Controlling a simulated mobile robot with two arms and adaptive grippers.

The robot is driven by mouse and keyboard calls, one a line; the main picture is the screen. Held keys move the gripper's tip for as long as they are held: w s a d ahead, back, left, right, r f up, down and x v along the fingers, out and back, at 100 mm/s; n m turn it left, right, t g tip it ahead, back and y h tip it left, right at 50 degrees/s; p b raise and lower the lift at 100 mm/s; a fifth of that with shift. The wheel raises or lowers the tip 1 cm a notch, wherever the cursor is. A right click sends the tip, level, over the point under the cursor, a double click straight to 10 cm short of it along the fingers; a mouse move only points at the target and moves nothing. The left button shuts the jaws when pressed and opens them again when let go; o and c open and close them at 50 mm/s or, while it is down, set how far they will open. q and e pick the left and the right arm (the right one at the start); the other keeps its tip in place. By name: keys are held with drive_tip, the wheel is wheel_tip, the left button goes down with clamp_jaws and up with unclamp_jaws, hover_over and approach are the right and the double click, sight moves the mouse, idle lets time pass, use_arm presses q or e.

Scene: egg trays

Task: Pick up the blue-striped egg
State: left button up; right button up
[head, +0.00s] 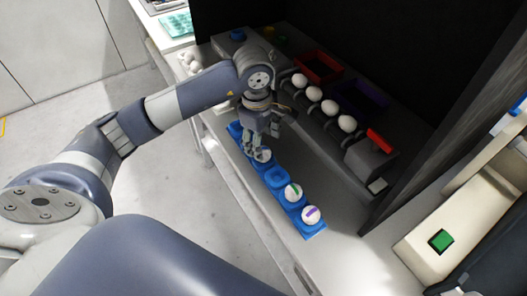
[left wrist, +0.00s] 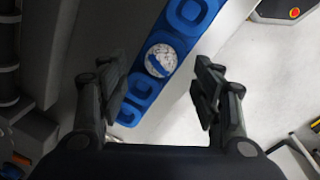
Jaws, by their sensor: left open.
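The blue-striped egg (left wrist: 160,60) sits in a cup of the blue egg tray (left wrist: 187,18), seen between my open fingers in the left wrist view. In the head view the egg (head: 262,155) is partly hidden under my left gripper (head: 258,152), which points down over the tray (head: 272,178). My left gripper (left wrist: 160,90) is open and empty, with a finger on either side of the egg. Whether the fingers touch it I cannot tell. My right gripper is not in view.
A green-striped egg (head: 293,192) and a purple-striped egg (head: 311,215) sit in the tray's near end. Several white eggs (head: 330,107) stand in a row on the machine, by a red bin (head: 316,67) and a dark purple bin (head: 362,95). A dark panel (head: 452,110) rises at right.

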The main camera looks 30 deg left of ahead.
sight(263, 149)
use_arm(q)
drive_tip(key=f+p, duration=0.1)
drive_tip(key=f, duration=0.1)
drive_tip(key=f+p, duration=0.1)
drive_tip(key=f, duration=0.1)
drive_tip(key=shift+w+f, duration=0.2)
drive_tip(key=shift+f, duration=0.2)
drive_tip(key=shift+w+f, duration=0.1)
drive_tip(key=shift+f, duration=0.15)
drive_tip(key=c, duration=0.7)
